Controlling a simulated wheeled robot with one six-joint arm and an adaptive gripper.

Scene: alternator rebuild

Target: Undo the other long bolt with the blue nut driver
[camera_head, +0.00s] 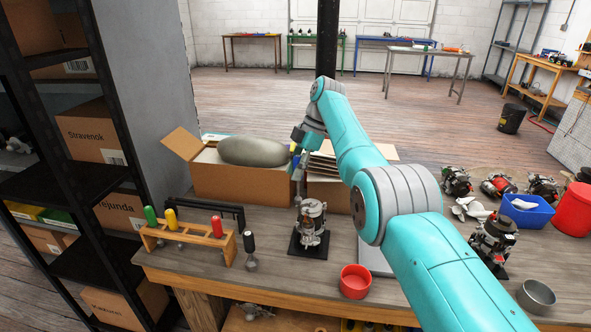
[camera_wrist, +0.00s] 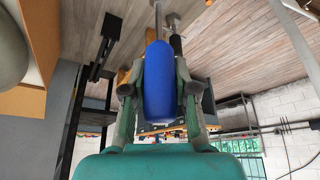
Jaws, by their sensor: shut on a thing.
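My gripper (camera_wrist: 160,78) is shut on the blue nut driver (camera_wrist: 158,95), its fingers on both sides of the blue handle. The driver's thin shank points away from the gripper in the wrist view. In the head view my gripper (camera_head: 298,152) is above an alternator (camera_head: 312,220), with the driver hanging down toward its top left. The alternator stands upright on a black base plate (camera_head: 297,247) on the bench. I cannot tell whether the driver's tip touches a bolt. The long bolts are too small to make out.
A wooden rack (camera_head: 190,238) holds green, yellow and red-handled tools. A black-handled tool (camera_head: 249,245) stands beside it. A red bowl (camera_head: 355,283) and steel bowl (camera_head: 537,296) are near the front edge. Open boxes (camera_head: 235,185) stand behind. Another alternator (camera_head: 494,238) is at right.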

